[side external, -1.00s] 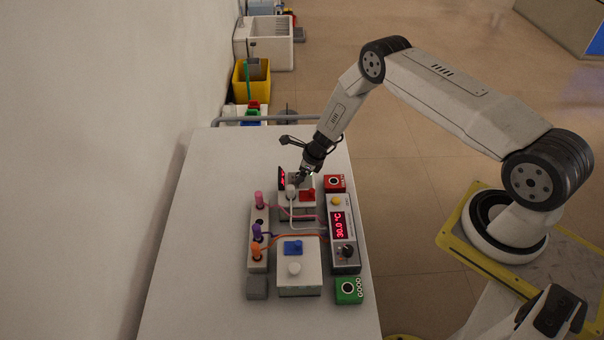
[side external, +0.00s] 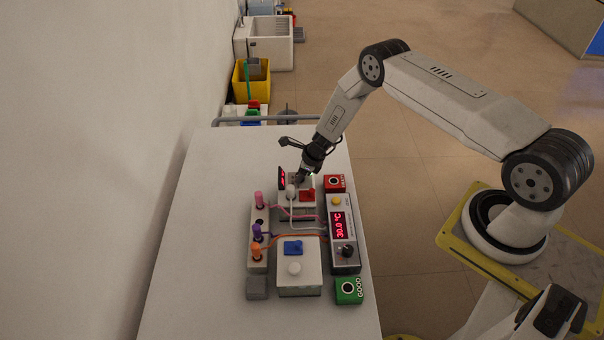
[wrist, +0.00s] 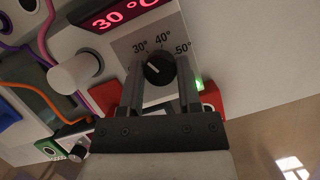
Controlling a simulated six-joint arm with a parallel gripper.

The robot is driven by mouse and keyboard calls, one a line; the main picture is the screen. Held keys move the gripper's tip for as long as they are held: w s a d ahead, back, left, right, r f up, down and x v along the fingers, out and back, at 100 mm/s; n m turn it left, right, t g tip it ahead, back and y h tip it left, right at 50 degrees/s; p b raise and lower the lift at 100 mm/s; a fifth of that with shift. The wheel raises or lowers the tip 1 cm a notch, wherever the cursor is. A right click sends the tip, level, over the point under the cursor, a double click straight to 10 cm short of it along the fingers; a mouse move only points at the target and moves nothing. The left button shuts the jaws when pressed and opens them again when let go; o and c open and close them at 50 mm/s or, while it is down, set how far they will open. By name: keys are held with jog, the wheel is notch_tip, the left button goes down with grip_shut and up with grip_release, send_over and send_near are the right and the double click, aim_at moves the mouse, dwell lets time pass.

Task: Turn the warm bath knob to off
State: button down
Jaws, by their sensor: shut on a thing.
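The black round knob (wrist: 158,68) shows in the wrist view on a grey dial plate marked 30°, 40° and 50°. Its pale pointer line is small, and I cannot tell its setting surely. My gripper (wrist: 161,64) has one finger on each side of the knob and is shut on it. In the side view my gripper (side external: 299,181) is down at the far unit (side external: 296,212), and the knob is hidden there. A red display (wrist: 118,12) beside the dial reads 30 °C.
A white round knob (wrist: 75,75) and a red block (side external: 307,195) are close to my gripper. A control box (side external: 343,257) reading 30.0 °C, a red box (side external: 334,183) and cables stand nearby. The table's left side (side external: 205,235) is clear.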

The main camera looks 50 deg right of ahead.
jog(key=shift+n, duration=0.3)
jog(key=n, duration=0.2)
jog(key=n+g+y, duration=0.1)
jog(key=n, duration=0.2)
jog(key=shift+w+d+g, duration=0.1)
jog(key=shift+d+g, duration=0.05)
jog(key=shift+g, duration=0.15)
jog(key=shift+n+g+y, duration=0.6)
jog(key=shift+n+g, duration=0.2)
jog(key=shift+n, duration=1.4)
jog(key=shift+c, duration=1.4)
grip_release()
jog(key=shift+r, duration=0.15)
jog(key=v, duration=0.7)
jog(key=shift+r, duration=0.2)
jog(key=shift+d, duration=0.15)
